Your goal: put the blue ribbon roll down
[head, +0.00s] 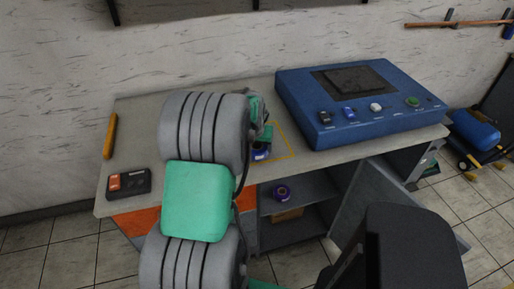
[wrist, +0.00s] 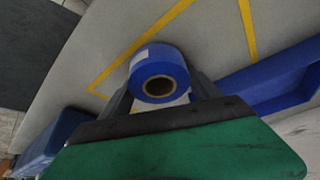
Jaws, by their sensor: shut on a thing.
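The blue ribbon roll (head: 261,154) is at my gripper (head: 264,142), low over or on the worktable (head: 137,126); I cannot tell whether it touches the top. In the wrist view the roll (wrist: 158,60) sits between the two dark fingers, with its brown core facing the camera and a white patch on its left side. My gripper is shut on it. A yellow outline (head: 284,138) is marked on the tabletop, and the roll is at its near left part in the head view. My arm hides part of the outline and table.
A blue machine (head: 300,118) with a dark screen and several knobs fills the table's right. A black box (head: 142,184) and a yellow-orange bar (head: 110,135) lie at the left. A purple roll (head: 282,192) stands on the shelf below, beside an open grey door (head: 372,205).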

